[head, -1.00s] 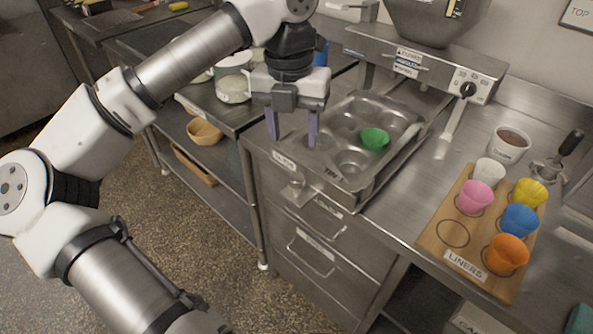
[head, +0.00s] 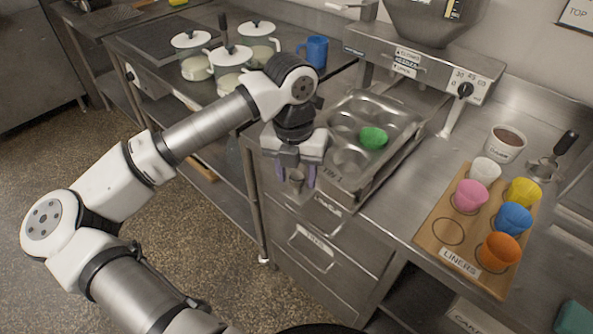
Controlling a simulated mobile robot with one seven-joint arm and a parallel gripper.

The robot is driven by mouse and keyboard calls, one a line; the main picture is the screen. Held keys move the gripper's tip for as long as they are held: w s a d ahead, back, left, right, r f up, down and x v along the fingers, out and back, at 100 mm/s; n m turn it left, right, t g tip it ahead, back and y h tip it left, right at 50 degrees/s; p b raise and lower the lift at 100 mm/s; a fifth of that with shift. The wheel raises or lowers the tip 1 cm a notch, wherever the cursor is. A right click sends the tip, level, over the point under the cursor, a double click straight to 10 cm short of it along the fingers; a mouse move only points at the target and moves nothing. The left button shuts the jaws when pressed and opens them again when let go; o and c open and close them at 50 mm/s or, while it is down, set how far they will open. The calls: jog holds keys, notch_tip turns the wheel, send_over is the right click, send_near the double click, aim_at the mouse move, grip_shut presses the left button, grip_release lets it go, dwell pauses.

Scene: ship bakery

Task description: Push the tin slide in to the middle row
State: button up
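The tin slide (head: 374,181) is a metal carriage on the counter under the batter machine. It carries a grey muffin tin (head: 405,119) with several cups, one holding a green liner (head: 373,138). A label starting "TIN" is on the front edge. A small metal knob (head: 297,175) sticks out at the slide's front. My gripper (head: 297,181) points down there, its two purple fingers apart on either side of the knob. I cannot tell whether they touch it. My gripper's body and wrist hide the slide's front left corner.
The machine (head: 428,67) with its hopper stands behind the tin. At right are a wooden liners board (head: 450,233) with coloured liners, a brown-filled cup (head: 505,145) and a scoop (head: 551,160). Drawers (head: 315,247) are below; lidded pots (head: 229,68) and a blue mug (head: 314,50) stand back left.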

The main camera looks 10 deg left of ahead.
aim_at(364, 124)
grip_shut()
jog(key=shift+w, duration=0.15)
jog(key=w+d+b, duration=0.1)
jog(key=w+d, duration=0.3)
jog(key=w, duration=0.3)
jog(key=w+d+b, duration=0.1)
jog(key=w+d, duration=0.3)
jog(key=w, duration=0.2)
jog(key=w+d+b, duration=0.1)
jog(key=w+d, duration=0.3)
jog(key=w, duration=0.3)
jog(key=shift+w, duration=0.3)
jog(key=shift+o, duration=0.8)
grip_release()
jog(key=shift+r, duration=0.15)
notch_tip(364, 124, up, 14)
jog(key=b, duration=0.2)
jog(key=shift+a+f, duration=0.2)
jog(key=shift+a, duration=0.1)
